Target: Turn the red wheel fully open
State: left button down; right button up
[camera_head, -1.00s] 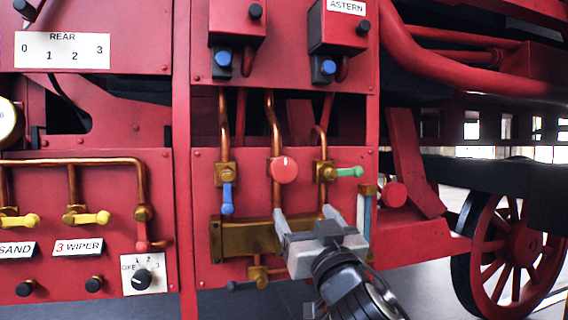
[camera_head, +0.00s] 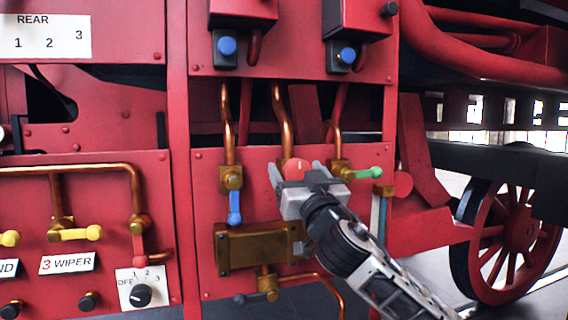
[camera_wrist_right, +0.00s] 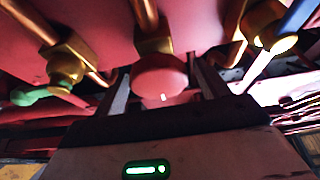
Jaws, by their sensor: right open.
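The red wheel (camera_head: 296,168) is a round knob with a white mark, on the red panel at the foot of a copper pipe. My right gripper (camera_head: 295,172) is open in front of it and partly covers it in the head view. In the right wrist view the red wheel (camera_wrist_right: 161,78) sits between the two open fingers (camera_wrist_right: 162,92), its white mark towards the palm. I cannot tell whether either finger touches it. My left gripper is not in view.
A blue-handled valve (camera_head: 234,205) is left of the wheel and a green-handled valve (camera_head: 362,173) is right of it. A brass box (camera_head: 240,250) is below. Another red round knob (camera_head: 402,184) is further right. A dial (camera_head: 141,293) is at lower left.

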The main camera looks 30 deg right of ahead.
jog(key=shift+w+r, duration=0.1)
jog(key=shift+w, duration=0.1)
jog(key=shift+s, duration=0.1)
jog(key=c, duration=0.9)
jog(key=shift+c, duration=0.2)
